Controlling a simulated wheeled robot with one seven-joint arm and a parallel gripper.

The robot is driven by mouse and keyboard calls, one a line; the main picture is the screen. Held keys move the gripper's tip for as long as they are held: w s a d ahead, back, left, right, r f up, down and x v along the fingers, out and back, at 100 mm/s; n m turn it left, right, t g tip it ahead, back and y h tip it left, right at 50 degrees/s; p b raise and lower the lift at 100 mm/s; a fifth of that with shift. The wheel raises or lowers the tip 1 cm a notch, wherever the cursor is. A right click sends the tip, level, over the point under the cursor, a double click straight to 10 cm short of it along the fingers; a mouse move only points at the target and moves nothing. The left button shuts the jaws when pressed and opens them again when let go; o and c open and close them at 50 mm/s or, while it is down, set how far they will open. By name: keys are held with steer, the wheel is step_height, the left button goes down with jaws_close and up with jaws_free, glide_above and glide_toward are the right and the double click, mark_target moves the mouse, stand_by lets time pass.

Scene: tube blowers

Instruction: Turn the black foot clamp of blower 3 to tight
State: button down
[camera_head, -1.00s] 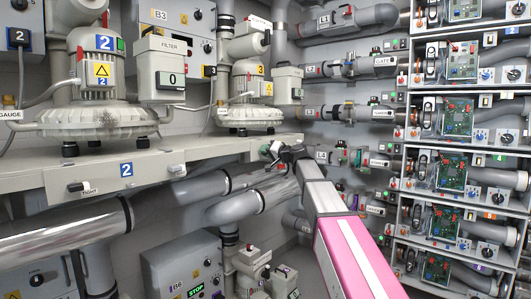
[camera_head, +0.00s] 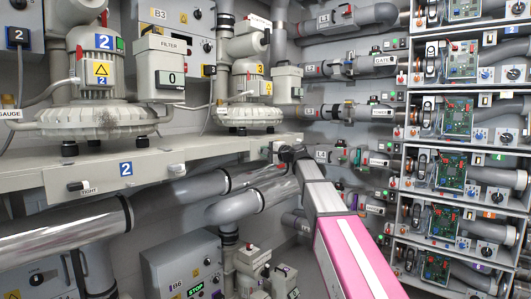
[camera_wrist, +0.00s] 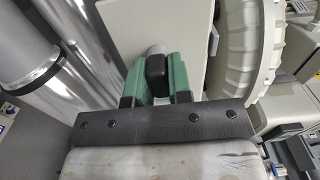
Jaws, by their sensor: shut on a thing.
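Blower 3 (camera_head: 248,112) is the pale machine with a yellow 3 label, standing at the far end of the shelf in the head view. My gripper (camera_head: 278,149) is at the shelf's front edge, just below and right of it. In the wrist view the black foot clamp (camera_wrist: 156,70) sits on a light round stem between the green fingers of my gripper (camera_wrist: 158,80). The fingers are shut on the clamp, one on each side. The clamp is hidden by my gripper in the head view, and I cannot read its tight mark.
Blower 2 (camera_head: 97,105) stands nearer on the same shelf (camera_head: 215,149), with its own black clamp (camera_head: 78,186) beside a TIGHT label. Shiny pipes (camera_head: 60,235) run below. A rack of circuit boards (camera_head: 400,170) stands to the right of my arm.

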stand_by(0.3)
steer(key=c, duration=1.1)
jaws_free()
steer(key=v, duration=1.1)
